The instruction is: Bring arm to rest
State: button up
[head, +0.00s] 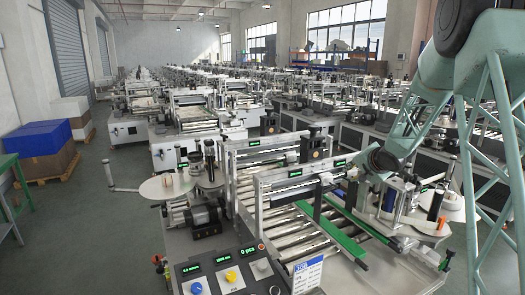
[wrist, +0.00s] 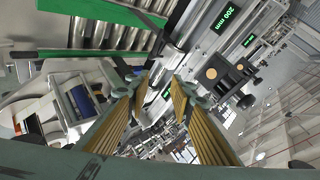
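My arm (head: 428,85) reaches in from the upper right in the head view, bent down over the nearest labelling machine (head: 229,270). Its wrist (head: 383,160) is above the right part of that machine's roller bed; the gripper's fingers are hard to make out there. In the wrist view my gripper (wrist: 162,82) shows two ribbed yellow-brown fingers with a gap between their tips. It is open, and nothing is held. Machine parts show beyond the fingertips; I cannot tell how near they are.
A green display (wrist: 229,15), a black knob block (wrist: 222,78) and rollers with a green rail (wrist: 102,51) surround the fingers in the wrist view. A blue-topped pallet load (head: 42,138) stands at the left. Clear floor (head: 95,215) lies between it and the machine.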

jog(key=s+a+r+n+g+h+b, duration=0.1)
jog(key=s+a+r+b, duration=0.15)
jog(key=s, duration=0.85)
jog(key=s+a+r+n+g+h+b, duration=0.15)
jog(key=s+r+b, duration=0.25)
jog(key=s, duration=0.7)
jog(key=s+a+r+n+h+b, duration=0.1)
jog(key=s+r+b, duration=0.2)
jog(key=s, duration=0.8)
jog(key=s+a+f+n+g+y+b, duration=0.1)
jog(key=s+a+f+n+b, duration=0.1)
jog(key=s, duration=1.1)
jog(key=s+a+f+n+g+b, duration=0.2)
jog(key=s+a+f, duration=0.4)
jog(key=s, duration=0.8)
jog(key=s+a+f+n+g+y+b, duration=0.1)
jog(key=s+a+f+b, duration=0.3)
jog(key=s, duration=1)
jog(key=shift+s+f+n+y+b, duration=0.2)
jog(key=shift+n+y+b, duration=0.15)
jog(key=shift+n, duration=0.5)
